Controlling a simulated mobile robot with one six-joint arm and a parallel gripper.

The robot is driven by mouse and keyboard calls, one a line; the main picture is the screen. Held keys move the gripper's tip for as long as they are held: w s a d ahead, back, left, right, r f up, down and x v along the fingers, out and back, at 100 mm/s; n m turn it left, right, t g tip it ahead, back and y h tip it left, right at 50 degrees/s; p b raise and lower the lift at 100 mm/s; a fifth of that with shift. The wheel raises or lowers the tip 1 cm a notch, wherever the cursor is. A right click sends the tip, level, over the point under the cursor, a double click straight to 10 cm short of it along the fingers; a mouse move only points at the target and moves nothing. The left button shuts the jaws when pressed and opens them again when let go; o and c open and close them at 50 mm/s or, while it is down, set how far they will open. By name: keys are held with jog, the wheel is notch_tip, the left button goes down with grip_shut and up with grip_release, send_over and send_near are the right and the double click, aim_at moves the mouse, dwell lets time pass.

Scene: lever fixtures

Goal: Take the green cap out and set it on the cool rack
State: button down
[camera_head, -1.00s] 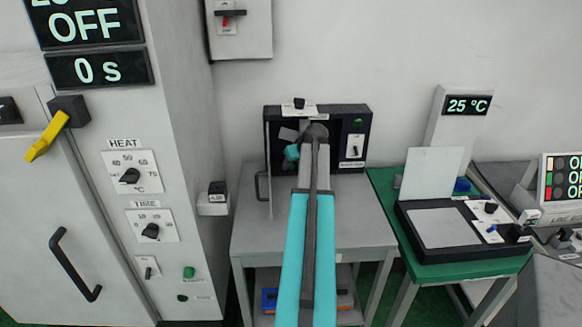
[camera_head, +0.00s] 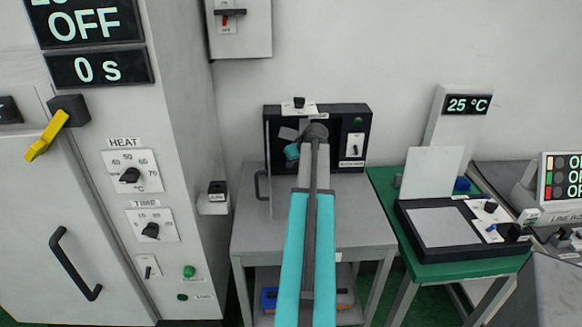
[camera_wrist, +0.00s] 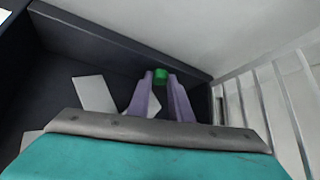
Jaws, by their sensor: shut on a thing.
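The green cap (camera_wrist: 161,74) shows in the wrist view as a small green block between the purple fingertips of my gripper (camera_wrist: 160,79). The fingers are shut on it. It is at the dark interior wall of the black box (camera_head: 345,116), which stands on the grey table in the head view. In the head view my arm covers the gripper and the cap; only a teal part of my wrist shows in the box opening. I cannot tell which thing is the cool rack; pale bars (camera_wrist: 288,112) stand at the right of the wrist view.
A light panel lies inside the box (camera_wrist: 92,93). An open door with a black handle (camera_head: 262,186) stands at the box's left side. The grey table (camera_head: 352,215) is clear in front. A green table (camera_head: 462,268) with a black-framed plate is at the right.

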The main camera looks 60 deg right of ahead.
jog(key=shift+r, duration=0.2)
jog(key=shift+r+b, duration=0.55)
jog(key=shift+r, duration=1)
jog(key=s+a+r+b, duration=0.1)
jog(key=s+a+b, duration=0.1)
jog(key=s+a, duration=0.7)
jog(key=a, duration=0.4)
jog(key=shift+a+r, duration=0.15)
jog(key=shift+r, duration=0.1)
